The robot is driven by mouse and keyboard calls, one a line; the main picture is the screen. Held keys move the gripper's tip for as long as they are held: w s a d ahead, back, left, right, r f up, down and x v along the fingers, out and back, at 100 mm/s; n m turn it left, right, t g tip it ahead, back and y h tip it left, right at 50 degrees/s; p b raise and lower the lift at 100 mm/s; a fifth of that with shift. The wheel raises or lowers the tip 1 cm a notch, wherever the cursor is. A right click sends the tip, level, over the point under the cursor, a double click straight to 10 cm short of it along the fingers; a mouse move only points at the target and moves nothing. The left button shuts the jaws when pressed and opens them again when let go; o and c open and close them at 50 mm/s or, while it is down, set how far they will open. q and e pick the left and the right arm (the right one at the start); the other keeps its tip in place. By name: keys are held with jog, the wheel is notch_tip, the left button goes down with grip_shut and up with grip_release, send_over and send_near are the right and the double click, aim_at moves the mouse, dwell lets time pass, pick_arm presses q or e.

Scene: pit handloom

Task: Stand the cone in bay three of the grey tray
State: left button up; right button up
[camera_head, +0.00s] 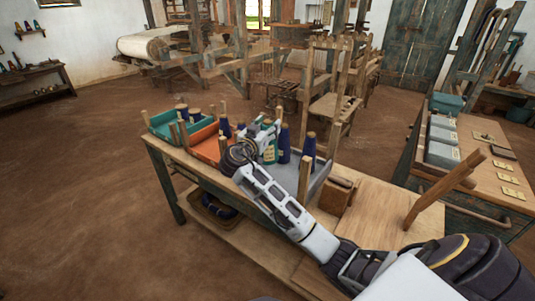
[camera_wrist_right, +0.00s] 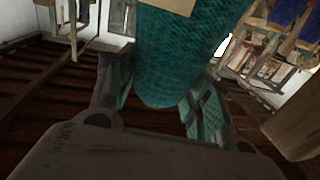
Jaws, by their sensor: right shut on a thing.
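In the right wrist view the teal cone (camera_wrist_right: 185,55) fills the space between the finger pads. Whether its base touches the tray is hidden by my arm. Dark blue cones (camera_head: 284,146) (camera_head: 309,146) stand in the grey tray to the right of the held cone. The bay dividers are too small or hidden to tell apart. My left gripper is not in view.
An orange tray (camera_head: 203,145) and a teal tray (camera_head: 160,124) stand left of the grey one, with blue cones (camera_head: 224,126) around. Wooden posts (camera_head: 304,180) rise at the tray corners. A wooden block (camera_head: 336,195) sits right of the grey tray.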

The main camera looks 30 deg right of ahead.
jog(key=shift+f, duration=1.5)
jog(key=shift+f, duration=2.4)
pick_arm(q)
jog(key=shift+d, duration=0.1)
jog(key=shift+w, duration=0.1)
pick_arm(e)
jog(key=shift+f, duration=0.1)
jog(key=o, duration=1.5)
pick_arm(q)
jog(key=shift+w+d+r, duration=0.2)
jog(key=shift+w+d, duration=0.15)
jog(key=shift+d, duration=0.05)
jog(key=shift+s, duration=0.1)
